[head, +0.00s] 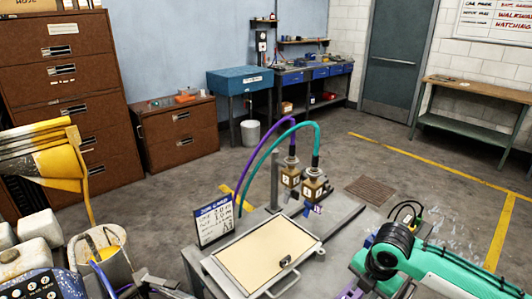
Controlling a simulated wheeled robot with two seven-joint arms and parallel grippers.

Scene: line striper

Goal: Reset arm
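A teal and black jointed form (445,270), which looks like an arm, comes in at the lower right. Its round black part (392,250) is near the grey machine, with a small purple piece (350,291) beside it at the bottom edge. No gripper fingers can be made out there. No left gripper can be made out either. The grey machine (318,252) has a cream panel (265,255). Two tan blocks (290,175) (315,186) stand behind the panel, with a purple hose (262,100) and a teal hose (285,127) rising from them.
A sign (214,221) stands at the machine's left. A yellow-coated object (58,155) hangs over white containers (40,229) at the left. Brown cabinets (78,150), a blue-topped bench (240,79) and a wooden bench (480,91) line the walls. The middle floor is clear around a drain grate (370,190).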

